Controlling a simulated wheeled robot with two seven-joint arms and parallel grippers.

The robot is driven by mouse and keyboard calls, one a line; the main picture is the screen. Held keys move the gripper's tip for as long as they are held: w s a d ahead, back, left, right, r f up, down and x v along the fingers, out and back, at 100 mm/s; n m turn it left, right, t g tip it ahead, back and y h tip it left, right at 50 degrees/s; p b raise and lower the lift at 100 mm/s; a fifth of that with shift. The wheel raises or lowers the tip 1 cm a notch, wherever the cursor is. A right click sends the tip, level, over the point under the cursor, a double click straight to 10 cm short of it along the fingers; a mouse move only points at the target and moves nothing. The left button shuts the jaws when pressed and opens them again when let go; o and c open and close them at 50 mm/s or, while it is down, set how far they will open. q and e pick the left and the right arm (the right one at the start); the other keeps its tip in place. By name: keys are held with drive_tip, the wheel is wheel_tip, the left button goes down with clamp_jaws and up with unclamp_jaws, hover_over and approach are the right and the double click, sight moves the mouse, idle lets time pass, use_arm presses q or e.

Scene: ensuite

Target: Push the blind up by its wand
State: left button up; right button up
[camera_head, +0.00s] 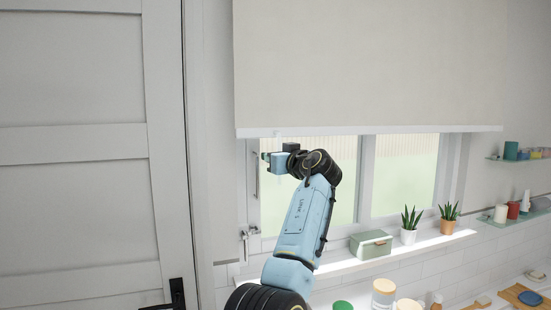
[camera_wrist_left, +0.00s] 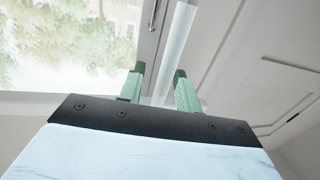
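The pale roller blind (camera_head: 370,65) hangs partly lowered over the window, its white bottom bar (camera_head: 370,130) level across the upper part of the panes. The wand is a thin pale rod at the blind's lower left, mostly hidden by my gripper in the head view. In the left wrist view the wand (camera_wrist_left: 176,45) runs down between the green fingertips. My left gripper (camera_wrist_left: 158,82) is open around the wand, with a visible gap beside it. In the head view this gripper (camera_head: 268,157) is just below the bottom bar. My right gripper is not in view.
A white door (camera_head: 75,150) with a black handle stands at the left. The window sill (camera_head: 335,265) holds a green box (camera_head: 370,244) and two potted plants. Glass shelves with jars (camera_head: 514,210) are at the right. Several items stand below the sill.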

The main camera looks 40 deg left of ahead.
use_arm(q)
drive_tip(key=shift+d, duration=0.1)
drive_tip(key=b+v, duration=0.4)
drive_tip(key=v, duration=0.9)
drive_tip(key=shift+d, duration=0.1)
